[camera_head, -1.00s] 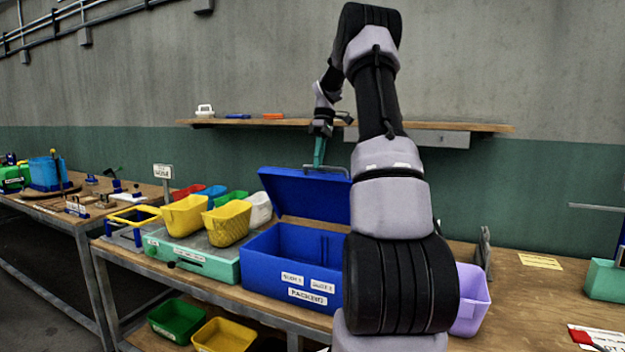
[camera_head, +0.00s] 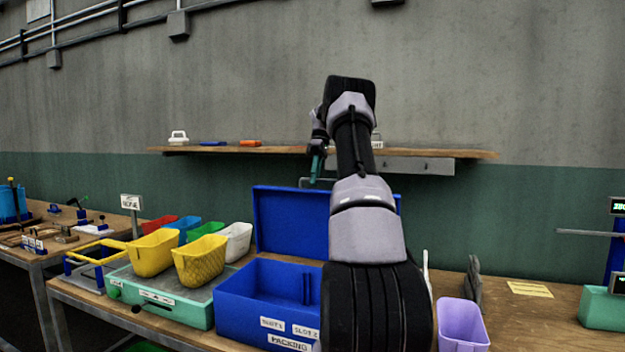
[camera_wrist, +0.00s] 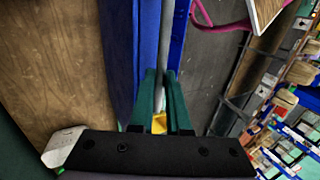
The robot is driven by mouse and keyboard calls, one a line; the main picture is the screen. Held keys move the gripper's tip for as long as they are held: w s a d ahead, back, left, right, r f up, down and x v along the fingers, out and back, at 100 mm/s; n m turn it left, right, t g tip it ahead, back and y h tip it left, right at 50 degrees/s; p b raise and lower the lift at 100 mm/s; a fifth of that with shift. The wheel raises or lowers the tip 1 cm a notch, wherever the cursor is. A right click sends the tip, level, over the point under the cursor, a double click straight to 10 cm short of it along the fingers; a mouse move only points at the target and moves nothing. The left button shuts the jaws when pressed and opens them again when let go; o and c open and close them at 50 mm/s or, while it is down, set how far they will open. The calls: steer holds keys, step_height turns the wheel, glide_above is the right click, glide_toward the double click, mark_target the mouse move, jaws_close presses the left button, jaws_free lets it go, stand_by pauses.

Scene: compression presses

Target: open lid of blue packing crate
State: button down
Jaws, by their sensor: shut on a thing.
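The blue packing crate (camera_head: 238,312) stands on the bench with its front labels showing and its inside visible. Its blue lid (camera_head: 287,222) stands raised, close to upright, at the crate's back edge. A grey bar handle (camera_head: 303,183) sits on the lid's top edge. My gripper (camera_head: 316,172) is at this handle, its green fingers pointing down. In the wrist view, the fingers (camera_wrist: 160,75) are closed around the grey bar (camera_wrist: 167,45), beside the blue lid. My arm hides the right part of the lid and crate.
Yellow bins (camera_head: 200,262) and other coloured bins stand on a green-edged scale (camera_head: 175,310) left of the crate. A purple bin (camera_head: 462,325) is to the right. A wooden wall shelf (camera_head: 290,152) runs behind, close to my gripper. Bench space at the right is partly clear.

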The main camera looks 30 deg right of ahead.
steer(key=shift+d+f, duration=0.1)
steer(key=shift+f, duration=0.1)
steer(key=c, duration=0.9)
jaws_free()
steer(key=shift+r, duration=0.1)
